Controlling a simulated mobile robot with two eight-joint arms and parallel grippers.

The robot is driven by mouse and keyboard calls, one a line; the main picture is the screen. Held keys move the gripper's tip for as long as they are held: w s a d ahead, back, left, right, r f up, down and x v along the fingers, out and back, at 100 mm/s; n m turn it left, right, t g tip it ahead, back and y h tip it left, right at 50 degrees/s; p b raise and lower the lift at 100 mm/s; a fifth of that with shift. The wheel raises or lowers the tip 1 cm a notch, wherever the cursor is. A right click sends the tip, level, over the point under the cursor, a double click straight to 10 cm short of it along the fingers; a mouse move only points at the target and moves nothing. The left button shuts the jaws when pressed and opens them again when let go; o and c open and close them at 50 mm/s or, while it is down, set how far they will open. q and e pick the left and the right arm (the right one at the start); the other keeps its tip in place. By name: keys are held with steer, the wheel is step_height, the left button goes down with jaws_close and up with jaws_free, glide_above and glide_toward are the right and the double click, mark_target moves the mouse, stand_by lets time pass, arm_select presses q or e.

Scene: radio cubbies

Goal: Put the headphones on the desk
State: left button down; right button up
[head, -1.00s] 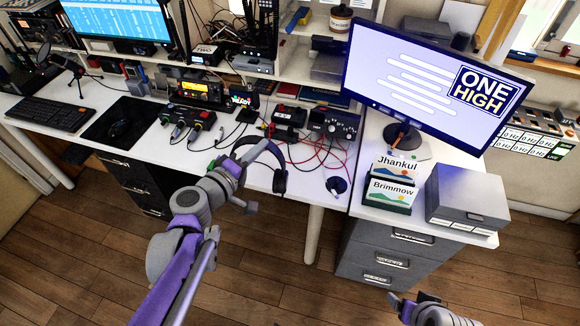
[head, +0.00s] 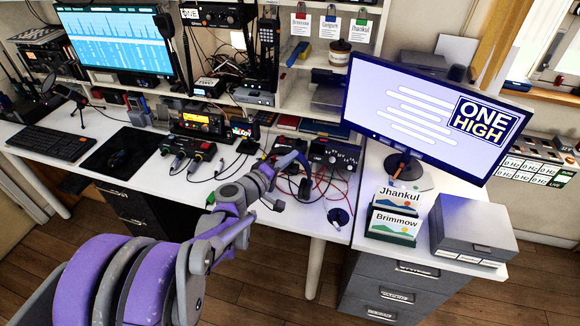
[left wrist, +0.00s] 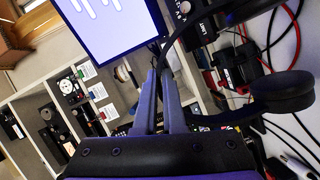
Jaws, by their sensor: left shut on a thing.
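The black headphones (head: 304,188) are at the front part of the white desk (head: 232,172), partly hidden behind my left gripper (head: 296,160). In the left wrist view, a dark round ear cup (left wrist: 284,92) shows at the right and the dark band curves up by the fingertips. My left gripper, seen close in the left wrist view (left wrist: 160,78), is shut on the headphones. I cannot tell whether the headphones touch the desk or are slightly above it. My right gripper is not in view.
Black boxes with knobs (head: 332,153) and red cables lie just behind. A monitor (head: 425,115), name cards (head: 396,212) and a grey box (head: 474,230) stand at the right. Free desk surface is left of the gripper.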

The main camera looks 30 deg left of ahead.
arm_select(q)
steer(key=shift+f, duration=1.05)
steer(key=shift+f, duration=0.1)
steer(key=c, duration=1)
jaws_free()
